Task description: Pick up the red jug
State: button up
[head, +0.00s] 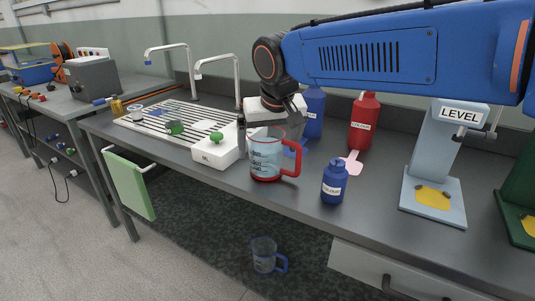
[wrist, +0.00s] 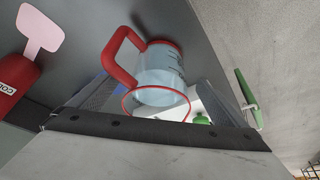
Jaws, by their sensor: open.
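The red jug (head: 266,158) is a clear measuring jug with a red handle, red rim and red base. It stands upright near the front edge of the grey bench, its handle to the right in the head view. In the wrist view the jug (wrist: 160,75) shows between my two fingers, with its handle towards the left. My gripper (head: 274,122) is open just above and behind the jug; its fingertips are partly hidden in the head view. I cannot tell whether either finger touches the jug.
A white scale (head: 218,150) is left of the jug. A small blue bottle (head: 334,182) is to its right, with a red bottle (head: 362,122) and large blue bottle (head: 314,112) behind. A blue-handled jug (head: 264,254) is on the floor below. A grey LEVEL stand (head: 445,150) is further right.

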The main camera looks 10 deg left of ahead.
jog(key=shift+w+x, duration=0.2)
jog(key=shift+x, duration=2.55)
jog(key=shift+r, duration=0.15)
jog(key=c, duration=1.4)
jog(key=shift+c, duration=1.4)
jog(key=shift+r, duration=0.15)
